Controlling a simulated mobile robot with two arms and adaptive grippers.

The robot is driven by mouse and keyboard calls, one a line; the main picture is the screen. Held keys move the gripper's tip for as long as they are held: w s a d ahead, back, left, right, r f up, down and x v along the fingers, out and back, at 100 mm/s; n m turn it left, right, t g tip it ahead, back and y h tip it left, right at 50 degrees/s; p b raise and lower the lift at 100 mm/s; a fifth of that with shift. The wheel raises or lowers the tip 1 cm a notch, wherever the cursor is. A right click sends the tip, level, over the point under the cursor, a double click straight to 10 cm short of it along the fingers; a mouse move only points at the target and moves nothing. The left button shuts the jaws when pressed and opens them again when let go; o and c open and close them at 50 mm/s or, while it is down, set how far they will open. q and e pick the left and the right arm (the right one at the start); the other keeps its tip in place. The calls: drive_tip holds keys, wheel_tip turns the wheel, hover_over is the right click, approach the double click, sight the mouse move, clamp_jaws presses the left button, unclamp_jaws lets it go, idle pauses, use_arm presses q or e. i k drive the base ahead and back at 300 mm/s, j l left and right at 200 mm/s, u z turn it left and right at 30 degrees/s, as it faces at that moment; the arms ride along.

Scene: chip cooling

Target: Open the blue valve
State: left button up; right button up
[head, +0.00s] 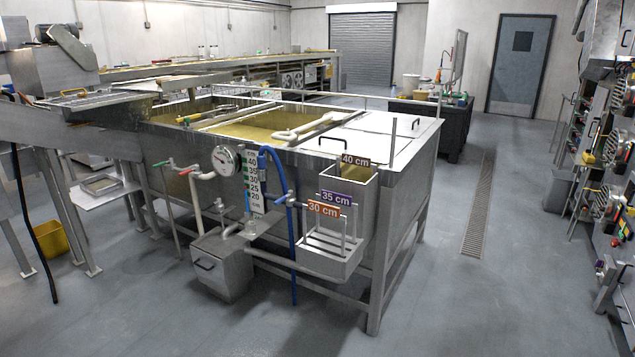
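A steel tank (345,160) filled with yellowish liquid stands in the middle of the head view. A small blue handle (281,199) sits on pipework at the tank's front, beside the blue hose (284,235). Another blue piece (262,160) shows higher up, next to the level gauge, where the hose bends. Which of these is the blue valve's handle, and whether the valve is open or closed, I cannot tell. Neither of my grippers is in view.
A steel box (222,268) stands low under the gauge. A rack with orange, purple and brown height labels (330,250) hangs at the tank's front right. The grey floor (470,310) is clear in front and to the right. Machinery (610,180) lines the right edge.

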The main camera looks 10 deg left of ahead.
sight(278, 201)
drive_tip(key=i+j+u, duration=0.15)
drive_tip(key=i+j, duration=0.35)
drive_tip(key=i+j+u, duration=0.15)
drive_tip(key=i+j, duration=0.25)
drive_tip(key=i, duration=0.25)
